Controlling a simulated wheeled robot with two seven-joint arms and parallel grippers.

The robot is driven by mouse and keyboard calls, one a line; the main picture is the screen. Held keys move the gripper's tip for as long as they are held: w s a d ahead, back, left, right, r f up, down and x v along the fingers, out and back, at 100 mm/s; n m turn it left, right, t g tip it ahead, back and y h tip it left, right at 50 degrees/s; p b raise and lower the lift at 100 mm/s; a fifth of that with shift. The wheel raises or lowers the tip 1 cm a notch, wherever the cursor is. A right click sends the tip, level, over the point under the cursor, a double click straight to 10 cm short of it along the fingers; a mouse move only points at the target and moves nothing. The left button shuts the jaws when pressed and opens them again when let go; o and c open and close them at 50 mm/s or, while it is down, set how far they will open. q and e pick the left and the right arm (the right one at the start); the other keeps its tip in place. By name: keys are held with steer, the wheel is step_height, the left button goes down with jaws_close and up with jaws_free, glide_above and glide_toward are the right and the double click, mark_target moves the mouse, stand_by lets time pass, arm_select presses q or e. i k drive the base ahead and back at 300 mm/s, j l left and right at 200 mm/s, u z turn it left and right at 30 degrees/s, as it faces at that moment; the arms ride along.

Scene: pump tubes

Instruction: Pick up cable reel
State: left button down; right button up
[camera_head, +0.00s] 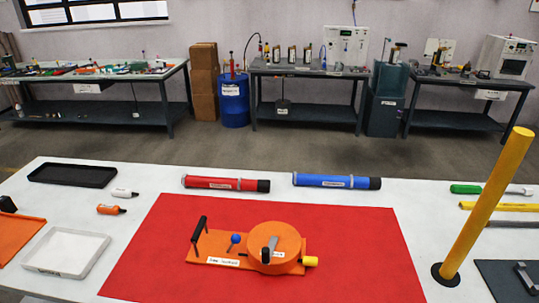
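An orange device with a round drum (274,247) on a flat orange base plate (215,245) lies on the red mat; it looks like the cable reel, but its small labels are hard to read. A black upright handle (199,234) stands at its left end. A blue ball knob (236,239) sits between handle and drum. A grey crank piece (269,250) is on the drum, and a yellow knob (310,261) sticks out at the right. Neither of my grippers shows in the head view.
A red tube (225,184) and a blue tube (335,181) lie behind the red mat (350,240). A tall yellow post (488,202) rises at the right. Trays, black (72,175) and white (67,252), are at the left. The mat around the device is clear.

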mark_target(209, 248)
steer(key=k+l+u, duration=0.1)
steer(key=l+u, duration=0.25)
steer(key=k+l+u, duration=0.15)
steer(key=u, duration=0.2)
steer(key=k+l+u, duration=0.2)
steer(key=u, duration=0.15)
